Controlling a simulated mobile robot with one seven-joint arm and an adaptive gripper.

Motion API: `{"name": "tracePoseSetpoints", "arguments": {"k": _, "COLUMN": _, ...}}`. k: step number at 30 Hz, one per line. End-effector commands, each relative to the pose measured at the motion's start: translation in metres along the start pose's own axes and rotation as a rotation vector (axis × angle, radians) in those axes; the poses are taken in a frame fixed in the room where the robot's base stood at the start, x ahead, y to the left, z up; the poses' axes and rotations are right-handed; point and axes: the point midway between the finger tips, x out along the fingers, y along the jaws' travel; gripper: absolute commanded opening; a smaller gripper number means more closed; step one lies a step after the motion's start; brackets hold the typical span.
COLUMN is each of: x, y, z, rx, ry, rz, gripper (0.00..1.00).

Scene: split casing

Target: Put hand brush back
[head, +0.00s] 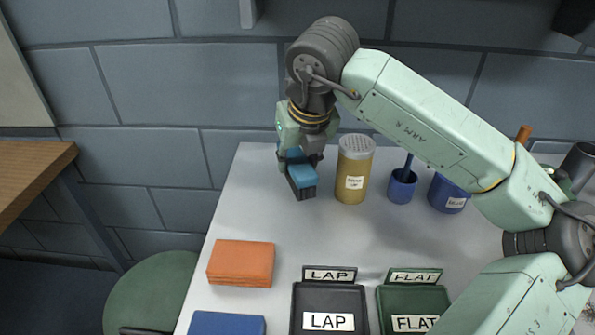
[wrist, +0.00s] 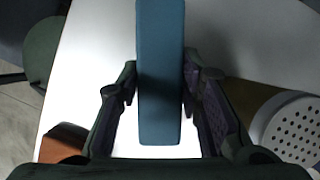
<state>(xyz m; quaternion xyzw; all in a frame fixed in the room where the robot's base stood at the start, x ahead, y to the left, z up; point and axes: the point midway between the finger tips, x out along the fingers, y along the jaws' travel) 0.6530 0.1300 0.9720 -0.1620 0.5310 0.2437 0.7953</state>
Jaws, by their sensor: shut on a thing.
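The hand brush (head: 302,177) has a blue back and a dark underside. My gripper (head: 296,158) is shut on it at the back left of the pale table. In the wrist view the brush (wrist: 161,50) is a long blue bar between the two fingers of my gripper (wrist: 161,85), with its blue back facing the camera. It looks raised above the table, but I cannot tell how far. The fingers hide part of it in the head view.
A tan shaker (head: 354,172) with a perforated lid stands close right of the brush. Blue pots (head: 401,188) are farther right. An orange block (head: 241,263), a black LAP tray (head: 328,296) and a green FLAT tray (head: 412,299) lie nearer. The table between is clear.

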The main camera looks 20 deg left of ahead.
Motion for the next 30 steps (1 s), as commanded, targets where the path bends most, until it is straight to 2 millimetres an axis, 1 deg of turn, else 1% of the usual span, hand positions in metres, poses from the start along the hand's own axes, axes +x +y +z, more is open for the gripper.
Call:
{"name": "tracePoseSetpoints", "arguments": {"k": 4, "x": 0.011, "y": 0.001, "z": -0.005, "rx": 0.0, "ry": 0.001, "rz": 0.002, "gripper": 0.11}}
{"name": "tracePoseSetpoints", "arguments": {"k": 9, "x": 0.032, "y": 0.001, "z": -0.014, "rx": 0.001, "ry": 0.0, "rz": 0.003, "gripper": 0.11}}
{"name": "tracePoseSetpoints", "arguments": {"k": 21, "x": 0.04, "y": 0.0, "z": -0.016, "rx": 0.001, "ry": -0.001, "rz": 0.0, "gripper": 0.11}}
{"name": "tracePoseSetpoints", "arguments": {"k": 22, "x": 0.039, "y": 0.0, "z": -0.016, "rx": 0.0, "ry": -0.001, "rz": 0.0, "gripper": 0.34}}
{"name": "tracePoseSetpoints", "arguments": {"k": 30, "x": 0.038, "y": 0.0, "z": -0.016, "rx": 0.0, "ry": 0.0, "rz": 0.0, "gripper": 0.52}}
